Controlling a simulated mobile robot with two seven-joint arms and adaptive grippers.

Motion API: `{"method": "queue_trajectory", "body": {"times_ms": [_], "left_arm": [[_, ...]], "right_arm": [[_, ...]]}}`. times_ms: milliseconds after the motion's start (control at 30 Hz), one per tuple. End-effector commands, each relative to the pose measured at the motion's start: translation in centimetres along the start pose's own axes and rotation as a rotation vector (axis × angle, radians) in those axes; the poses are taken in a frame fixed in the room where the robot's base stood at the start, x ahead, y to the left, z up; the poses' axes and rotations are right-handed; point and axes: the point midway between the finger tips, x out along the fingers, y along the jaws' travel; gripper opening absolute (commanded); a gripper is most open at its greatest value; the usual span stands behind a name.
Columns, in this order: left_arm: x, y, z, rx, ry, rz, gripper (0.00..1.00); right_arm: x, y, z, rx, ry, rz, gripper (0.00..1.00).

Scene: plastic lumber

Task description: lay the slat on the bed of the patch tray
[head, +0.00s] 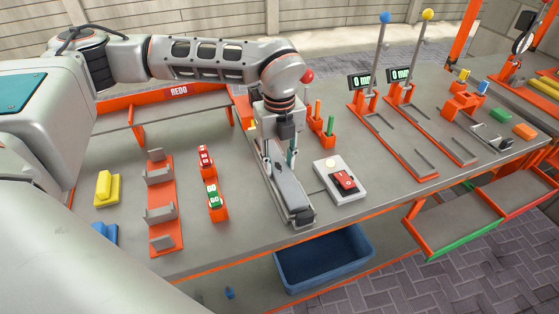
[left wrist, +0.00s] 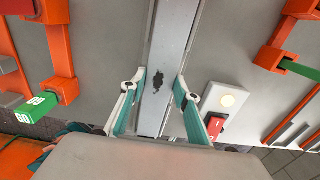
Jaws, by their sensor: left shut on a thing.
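My left gripper (head: 277,158) points down over the middle of the bench and is shut on the grey slat (head: 289,190). In the left wrist view the gripper (left wrist: 160,82) has one teal finger on each long side of the slat (left wrist: 165,55), which bears a dark ragged spot. The patch tray (head: 303,219) is a narrow grey metal channel under the slat and roughly in line with it. Its side rails run along both edges of the slat. I cannot tell whether the slat touches the bed. My right gripper is not in view.
A white box with a red switch (head: 344,181) stands close right of the tray. Red and green button blocks (head: 212,195) and an orange rack (head: 161,205) stand left. Orange post holders (head: 321,125) are behind. A blue bin (head: 325,262) sits below the front edge.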

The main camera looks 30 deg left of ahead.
Motion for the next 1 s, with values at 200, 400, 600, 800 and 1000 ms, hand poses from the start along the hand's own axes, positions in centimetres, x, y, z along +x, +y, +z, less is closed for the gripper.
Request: {"method": "queue_trajectory", "body": {"times_ms": [200, 400, 600, 800, 1000], "left_arm": [[0.0, 0.0, 0.0, 0.000, 0.000, -0.001, 0.50], [0.1, 0.0, 0.0, 0.000, 0.000, 0.001, 0.50], [-1.3, -0.1, 0.0, 0.000, -0.001, -0.002, 0.50], [-5.1, -0.1, 0.1, 0.000, -0.003, -0.004, 0.50], [-9.0, -0.1, 0.1, -0.001, -0.002, -0.003, 0.50]], "right_arm": [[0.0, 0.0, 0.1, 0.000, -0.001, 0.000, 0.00], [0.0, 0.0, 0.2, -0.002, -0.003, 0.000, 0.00], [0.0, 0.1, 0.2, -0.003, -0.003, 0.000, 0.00], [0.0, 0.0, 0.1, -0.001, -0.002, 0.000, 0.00], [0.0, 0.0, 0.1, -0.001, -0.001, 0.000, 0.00]]}}
